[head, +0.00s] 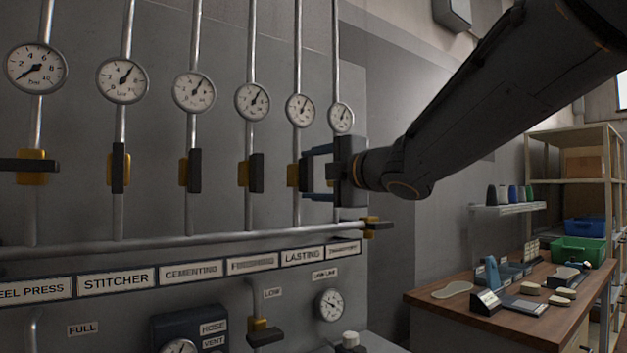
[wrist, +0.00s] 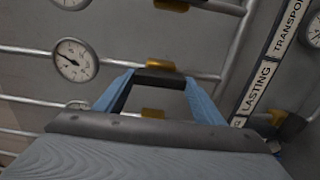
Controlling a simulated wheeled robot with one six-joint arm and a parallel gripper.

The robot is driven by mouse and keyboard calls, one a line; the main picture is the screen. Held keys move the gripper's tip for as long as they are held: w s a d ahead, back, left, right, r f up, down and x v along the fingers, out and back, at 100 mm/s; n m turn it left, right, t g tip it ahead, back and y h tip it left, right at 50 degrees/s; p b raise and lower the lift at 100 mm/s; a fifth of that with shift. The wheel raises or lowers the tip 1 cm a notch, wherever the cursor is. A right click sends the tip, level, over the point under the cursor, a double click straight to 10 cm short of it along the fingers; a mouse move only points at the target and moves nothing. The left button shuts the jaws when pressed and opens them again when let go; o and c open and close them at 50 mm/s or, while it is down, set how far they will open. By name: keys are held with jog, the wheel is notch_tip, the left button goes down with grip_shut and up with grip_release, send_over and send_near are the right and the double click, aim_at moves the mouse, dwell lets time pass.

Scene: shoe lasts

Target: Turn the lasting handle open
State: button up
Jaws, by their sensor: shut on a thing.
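The lasting handle (head: 304,173) is a black bar on a yellow valve body, on the pipe above the LASTING label (head: 303,256). It stands upright, in line with its pipe. My gripper (head: 314,173) reaches it from the right in the head view. Its two blue fingers are above and below the bar, shut on its ends. In the wrist view the black handle (wrist: 160,81) spans between the fingertips, along the pipe, with yellow valve body (wrist: 160,65) behind it. The LASTING label (wrist: 257,88) shows to the right there.
Similar valves stand on neighbouring pipes; the finishing handle (head: 256,173) is close on the left and upright. The heel press handle (head: 28,165) lies crosswise. Gauges (head: 300,110) sit above. A horizontal pipe (head: 180,241) runs below. A workbench (head: 430,300) stands at right.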

dwell(0.4)
jog(key=o, duration=1.1)
jog(key=shift+c, duration=0.2)
jog(key=p+v, duration=0.1)
jog(key=v, duration=0.6)
jog(key=shift+s+d, duration=0.25)
jog(key=shift+s, duration=0.05)
